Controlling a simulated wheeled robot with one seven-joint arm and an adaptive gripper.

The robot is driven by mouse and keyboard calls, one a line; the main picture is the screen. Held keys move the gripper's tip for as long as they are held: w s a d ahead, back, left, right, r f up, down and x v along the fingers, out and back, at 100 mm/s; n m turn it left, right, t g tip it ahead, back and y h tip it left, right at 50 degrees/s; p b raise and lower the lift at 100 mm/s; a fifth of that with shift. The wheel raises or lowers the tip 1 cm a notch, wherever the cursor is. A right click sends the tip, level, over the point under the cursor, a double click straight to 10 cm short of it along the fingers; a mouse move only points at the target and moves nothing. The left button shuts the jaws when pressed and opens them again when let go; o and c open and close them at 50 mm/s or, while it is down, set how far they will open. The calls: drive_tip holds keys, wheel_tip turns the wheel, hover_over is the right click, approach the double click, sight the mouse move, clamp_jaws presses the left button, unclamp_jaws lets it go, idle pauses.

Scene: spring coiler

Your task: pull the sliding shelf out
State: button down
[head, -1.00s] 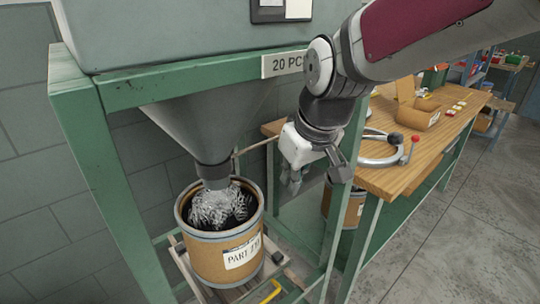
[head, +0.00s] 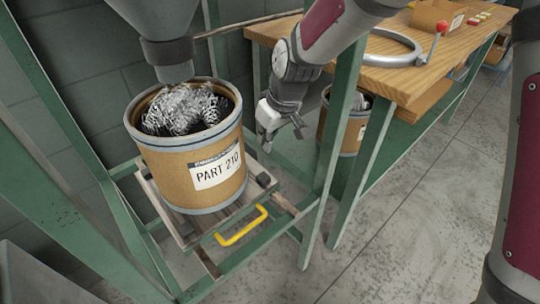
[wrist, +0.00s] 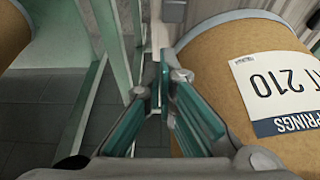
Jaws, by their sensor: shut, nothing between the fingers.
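The sliding shelf (head: 172,222) is a low wooden platform inside the green frame, with a yellow handle (head: 241,228) on its front edge. A brown drum (head: 170,175) labelled PART 210, full of metal springs, stands on the shelf. It also fills the right of the wrist view (wrist: 210,75). My gripper (head: 284,146) is to the right of the drum, above and behind the handle in the head picture, apart from the handle. In the wrist view its green-padded fingers (wrist: 164,78) are together and empty, beside the drum. The handle is not visible there.
A green post (head: 338,130) of the frame stands just right of my gripper. A wooden workbench (head: 400,80) and a second drum (head: 345,125) are behind it. A grey funnel (head: 155,35) hangs over the first drum. The floor in front is clear.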

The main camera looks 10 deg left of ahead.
sight(257, 166)
drive_tip(key=b+x, duration=0.3)
drive_tip(key=x, duration=0.7)
